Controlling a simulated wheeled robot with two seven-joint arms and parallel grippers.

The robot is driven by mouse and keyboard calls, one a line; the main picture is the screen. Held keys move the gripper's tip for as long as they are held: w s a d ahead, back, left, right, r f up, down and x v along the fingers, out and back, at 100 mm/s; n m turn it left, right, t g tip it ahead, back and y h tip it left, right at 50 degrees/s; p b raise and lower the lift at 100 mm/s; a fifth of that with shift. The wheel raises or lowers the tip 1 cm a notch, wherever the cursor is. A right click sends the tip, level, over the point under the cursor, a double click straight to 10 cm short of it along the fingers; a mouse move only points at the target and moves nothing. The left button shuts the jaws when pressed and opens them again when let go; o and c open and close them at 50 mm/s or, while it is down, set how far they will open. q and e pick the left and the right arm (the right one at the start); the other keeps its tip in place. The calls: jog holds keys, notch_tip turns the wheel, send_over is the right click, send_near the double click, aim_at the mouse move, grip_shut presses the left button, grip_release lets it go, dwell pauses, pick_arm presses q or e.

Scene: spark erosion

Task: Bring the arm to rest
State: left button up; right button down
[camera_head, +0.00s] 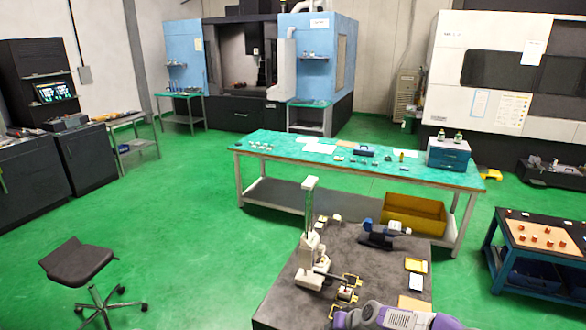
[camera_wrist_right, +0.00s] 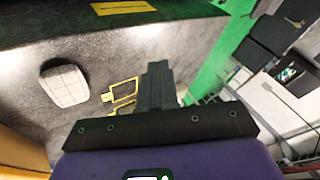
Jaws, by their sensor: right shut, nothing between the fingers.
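My right arm, purple and white (camera_head: 400,317), comes in at the bottom edge of the head view, over the front of the dark granite-like table (camera_head: 290,300). In the right wrist view my right gripper (camera_wrist_right: 158,75) shows as dark fingers closed together, with nothing held between them. A yellow frame-shaped piece (camera_wrist_right: 122,92) lies just left of the fingertips in that view; I cannot tell whether they touch. My left gripper is not in view.
A cream stand with a column (camera_head: 310,245), a blue-and-dark device (camera_head: 380,234) and yellow-edged pieces (camera_head: 416,265) stand on the dark table. Behind it is a green-topped workbench (camera_head: 300,160) with a yellow bin (camera_head: 414,213). A stool (camera_head: 77,262) stands left on open green floor.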

jog(key=s+a+f+g+h+b, duration=0.1)
jog(key=s+f+b, duration=0.2)
jog(key=s+f, duration=0.55)
jog(key=s+a+f+g+b, duration=0.1)
jog(key=s+f+g+b, duration=0.15)
jog(key=s+f, duration=0.65)
jog(key=s+f+b, duration=0.3)
jog(key=s+f, duration=0.2)
jog(key=s, duration=0.3)
jog(key=s+f+m+g+b, duration=0.1)
jog(key=s+f+b, duration=0.2)
jog(key=s, duration=0.6)
notch_tip(320, 180, down, 3)
jog(key=shift+r+m+h, duration=0.2)
jog(key=shift+m+h, duration=0.1)
